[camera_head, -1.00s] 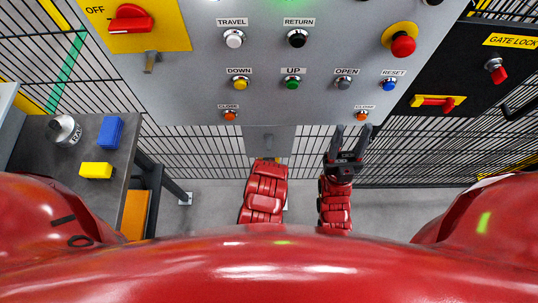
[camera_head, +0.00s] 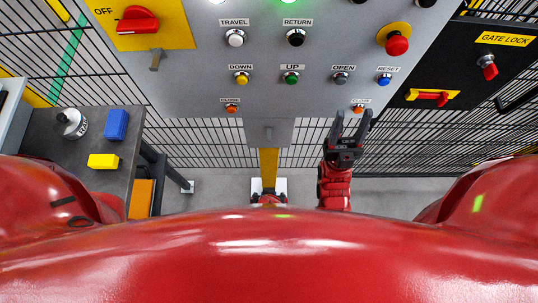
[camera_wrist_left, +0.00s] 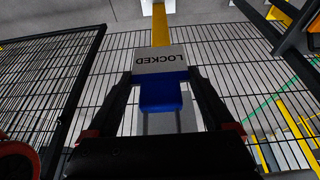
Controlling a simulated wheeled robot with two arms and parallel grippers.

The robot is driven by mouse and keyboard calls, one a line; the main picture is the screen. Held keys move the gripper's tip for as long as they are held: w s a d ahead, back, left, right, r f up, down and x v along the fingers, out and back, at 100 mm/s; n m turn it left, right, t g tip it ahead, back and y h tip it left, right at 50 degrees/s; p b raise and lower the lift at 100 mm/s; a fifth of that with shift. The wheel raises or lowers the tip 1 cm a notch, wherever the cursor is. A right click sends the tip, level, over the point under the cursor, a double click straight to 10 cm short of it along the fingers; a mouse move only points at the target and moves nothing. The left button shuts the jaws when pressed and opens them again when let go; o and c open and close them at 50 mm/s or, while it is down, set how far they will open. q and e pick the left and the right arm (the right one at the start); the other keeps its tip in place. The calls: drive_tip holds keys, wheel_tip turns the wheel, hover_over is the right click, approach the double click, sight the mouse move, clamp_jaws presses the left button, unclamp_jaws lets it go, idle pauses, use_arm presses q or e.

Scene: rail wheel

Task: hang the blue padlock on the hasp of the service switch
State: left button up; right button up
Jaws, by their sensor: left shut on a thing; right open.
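The service switch is a yellow plate with a red knob (camera_head: 138,20) marked OFF, at the top left of the head view. A small grey-brown hasp (camera_head: 156,60) hangs below it, with nothing on it. In the left wrist view my left gripper (camera_wrist_left: 161,78) is shut on the blue padlock (camera_wrist_left: 160,94), which has a blue part and a pale face reading LOCKED. My right gripper (camera_head: 351,128) is open and empty below the panel's lower right.
The grey panel (camera_head: 200,80) carries several buttons. A yellow post (camera_head: 268,170) stands below it. A dark table (camera_head: 50,150) at left holds a blue block (camera_head: 115,125), a yellow block (camera_head: 103,161) and a round labelled item (camera_head: 72,123). Mesh fencing (camera_head: 210,140) stands behind.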

use_arm(q)
drive_tip(key=shift+r, duration=0.1)
drive_tip(key=shift+r+p, duration=0.6)
drive_tip(key=shift+p, duration=0.4)
drive_tip(key=s+p, duration=0.3)
drive_tip(key=p, duration=0.1)
drive_tip(key=shift+s+f+p, duration=0.1)
drive_tip(key=shift+s+p, duration=0.15)
drive_tip(key=shift+p, duration=0.15)
